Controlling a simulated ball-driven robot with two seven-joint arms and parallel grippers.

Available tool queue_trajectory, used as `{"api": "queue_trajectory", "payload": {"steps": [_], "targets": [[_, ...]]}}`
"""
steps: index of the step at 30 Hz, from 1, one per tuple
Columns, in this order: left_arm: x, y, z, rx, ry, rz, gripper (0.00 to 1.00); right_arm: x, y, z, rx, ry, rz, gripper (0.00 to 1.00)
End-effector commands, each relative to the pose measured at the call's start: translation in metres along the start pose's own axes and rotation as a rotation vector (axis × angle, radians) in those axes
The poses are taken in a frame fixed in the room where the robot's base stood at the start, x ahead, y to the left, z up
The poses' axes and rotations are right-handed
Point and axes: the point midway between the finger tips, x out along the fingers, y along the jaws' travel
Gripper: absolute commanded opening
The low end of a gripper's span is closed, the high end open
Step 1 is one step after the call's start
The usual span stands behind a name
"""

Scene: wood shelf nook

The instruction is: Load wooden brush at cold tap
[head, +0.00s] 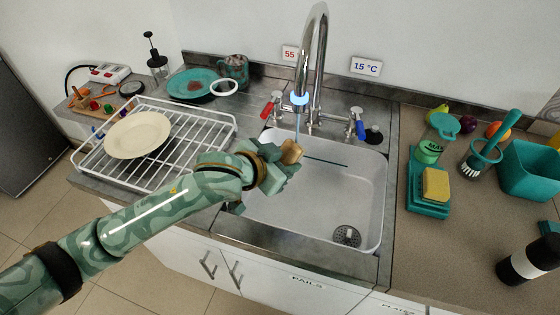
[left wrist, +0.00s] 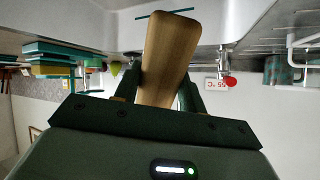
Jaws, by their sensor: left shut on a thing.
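The wooden brush (head: 291,152) is in my left gripper (head: 277,167), over the left part of the white sink (head: 335,205). In the left wrist view its plain wooden body (left wrist: 170,55) stands between the two fingers; bristles cannot be made out. The chrome tap (head: 317,60) arches above, with a glowing blue ring (head: 299,99) at its spout. A thin bluish stream (head: 297,128) comes down from it toward the brush; whether it touches is hard to tell. The blue lever (head: 358,121) is at right, below the 15 °C sign (head: 366,66). The red lever (head: 270,106) is at left. My right gripper is out of view.
A white dish rack (head: 185,125) with a cream plate (head: 137,135) stands left of the sink. Right of it are a yellow sponge (head: 436,184), a soap dispenser (head: 430,145) and a dish brush (head: 485,155). A thin dark bar (head: 325,162) crosses the sink, whose right part is clear.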

Motion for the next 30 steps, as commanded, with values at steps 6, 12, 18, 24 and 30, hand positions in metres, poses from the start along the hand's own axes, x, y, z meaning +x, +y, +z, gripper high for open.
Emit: {"api": "queue_trajectory", "payload": {"steps": [6, 12, 18, 24, 30], "targets": [[0.000, 0.000, 0.000, 0.000, 0.001, 0.000, 0.22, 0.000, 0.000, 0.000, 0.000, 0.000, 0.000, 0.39], [0.000, 0.000, 0.000, 0.000, 0.001, 0.000, 0.22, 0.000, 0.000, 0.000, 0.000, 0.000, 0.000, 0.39], [-0.014, 0.003, 0.004, -0.001, 0.000, 0.000, 0.22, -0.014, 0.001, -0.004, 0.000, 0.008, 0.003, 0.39], [-0.030, 0.008, 0.014, -0.001, -0.001, 0.000, 0.22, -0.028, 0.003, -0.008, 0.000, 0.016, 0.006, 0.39], [-0.046, 0.012, 0.024, 0.000, -0.001, -0.001, 0.22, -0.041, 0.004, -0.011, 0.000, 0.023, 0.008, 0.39]]}}
